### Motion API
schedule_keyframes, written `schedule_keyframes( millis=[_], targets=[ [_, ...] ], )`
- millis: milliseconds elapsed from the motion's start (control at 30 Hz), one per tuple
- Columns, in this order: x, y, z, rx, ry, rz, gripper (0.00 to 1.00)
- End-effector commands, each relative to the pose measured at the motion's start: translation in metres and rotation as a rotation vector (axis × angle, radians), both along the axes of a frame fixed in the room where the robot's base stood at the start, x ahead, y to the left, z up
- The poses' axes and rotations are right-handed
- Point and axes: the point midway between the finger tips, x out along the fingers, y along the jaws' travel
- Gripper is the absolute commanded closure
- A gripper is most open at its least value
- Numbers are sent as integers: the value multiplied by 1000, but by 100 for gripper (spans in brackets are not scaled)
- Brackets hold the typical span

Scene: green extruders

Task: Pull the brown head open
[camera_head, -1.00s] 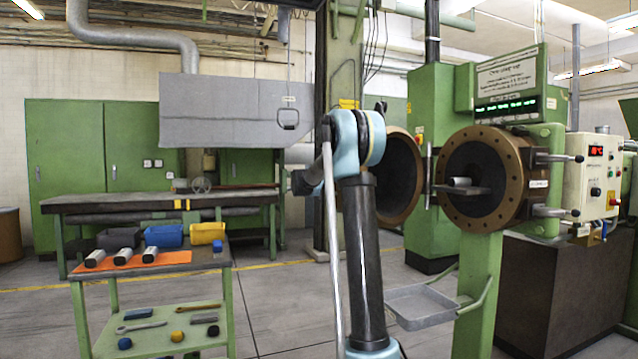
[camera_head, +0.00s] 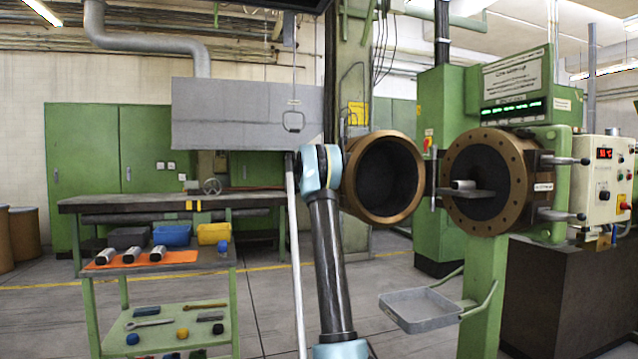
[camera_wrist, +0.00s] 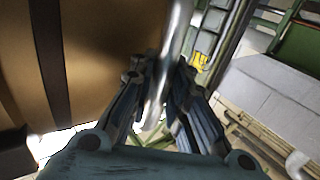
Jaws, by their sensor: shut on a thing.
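The brown head (camera_head: 348,192) is a thick round ring with a dark hollow, swung away to the left of the extruder's brown flange (camera_head: 466,212). Its open face is turned mostly toward the head camera, with a clear gap between it and the flange. My arm stands to its left. My gripper is hidden in the head view. In the wrist view my gripper (camera_wrist: 160,95) is shut on a silver metal handle bar (camera_wrist: 174,45). The brown head's curved side (camera_wrist: 100,50) fills the left of that view.
A grey tray (camera_head: 420,325) hangs below the flange. A control box (camera_head: 603,180) is at the right. A green cart (camera_head: 165,330) with blocks, bins and tools stands at the left, before a workbench (camera_head: 130,204).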

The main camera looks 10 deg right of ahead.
Motion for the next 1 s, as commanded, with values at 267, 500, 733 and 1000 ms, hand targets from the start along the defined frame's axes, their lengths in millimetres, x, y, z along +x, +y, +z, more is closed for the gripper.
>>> schedule_keyframes(
  millis=[267,500,733,1000],
  targets=[
    [3,-5,1,-1,0,-3,100],
    [2,-6,1,-1,0,-3,100],
    [2,-7,1,-1,1,-4,64],
    [0,-5,1,0,0,-5,64]
  ],
)
